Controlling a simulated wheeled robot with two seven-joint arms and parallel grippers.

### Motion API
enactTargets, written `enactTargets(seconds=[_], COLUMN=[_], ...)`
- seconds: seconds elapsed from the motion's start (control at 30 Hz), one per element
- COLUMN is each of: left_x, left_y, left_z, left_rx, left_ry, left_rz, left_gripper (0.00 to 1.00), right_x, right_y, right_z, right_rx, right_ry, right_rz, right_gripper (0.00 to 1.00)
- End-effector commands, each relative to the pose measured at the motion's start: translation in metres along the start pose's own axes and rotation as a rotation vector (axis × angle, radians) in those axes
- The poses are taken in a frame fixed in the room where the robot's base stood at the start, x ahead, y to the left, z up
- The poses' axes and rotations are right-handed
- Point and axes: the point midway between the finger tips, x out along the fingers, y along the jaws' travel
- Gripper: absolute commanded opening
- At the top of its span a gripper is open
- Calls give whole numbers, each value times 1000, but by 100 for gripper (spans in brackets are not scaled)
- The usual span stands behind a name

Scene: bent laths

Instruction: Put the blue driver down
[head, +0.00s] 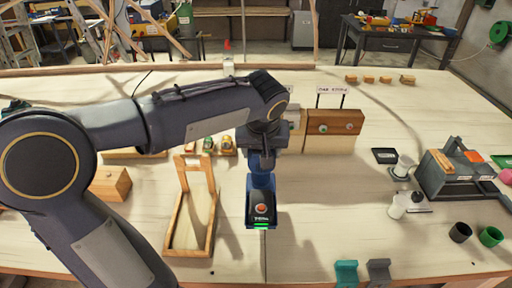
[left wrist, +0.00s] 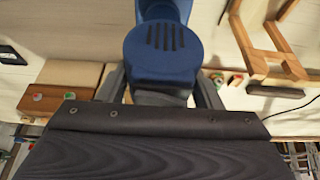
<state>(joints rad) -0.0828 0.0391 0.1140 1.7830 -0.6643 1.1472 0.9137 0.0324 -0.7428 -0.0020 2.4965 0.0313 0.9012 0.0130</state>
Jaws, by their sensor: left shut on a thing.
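The blue driver (head: 262,182) hangs upright below my left gripper (head: 262,150), its black foot with an orange button and a green light (head: 261,213) facing the camera. My left gripper is shut on the driver. In the left wrist view the driver's blue round end (left wrist: 163,50) sits between the two dark fingers (left wrist: 163,92). The foot is over the middle of the pale workbench (head: 330,225); whether it touches the top I cannot tell. My right gripper is in neither view.
A wooden frame (head: 210,225) stands close left of the driver. A wooden block assembly (head: 333,122) is behind it. Teal and grey clips (head: 346,272) sit at the front edge. The bench right of the driver is clear.

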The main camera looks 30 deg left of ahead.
Motion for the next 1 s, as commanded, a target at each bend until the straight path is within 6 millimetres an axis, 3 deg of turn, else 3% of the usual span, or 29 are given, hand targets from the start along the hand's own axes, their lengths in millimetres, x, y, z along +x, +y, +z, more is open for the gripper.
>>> enactTargets(seconds=[0.37,0.6,1.0], left_x=[30,54,59], left_y=[7,7,7], left_z=[-10,1,3], left_rx=[0,1,0], left_ry=[2,4,5], left_rz=[1,2,4], left_gripper=[0,0,0], right_x=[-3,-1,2], right_y=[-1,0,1], right_z=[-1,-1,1], right_rx=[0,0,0], right_ry=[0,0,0], right_rz=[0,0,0], right_gripper=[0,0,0])
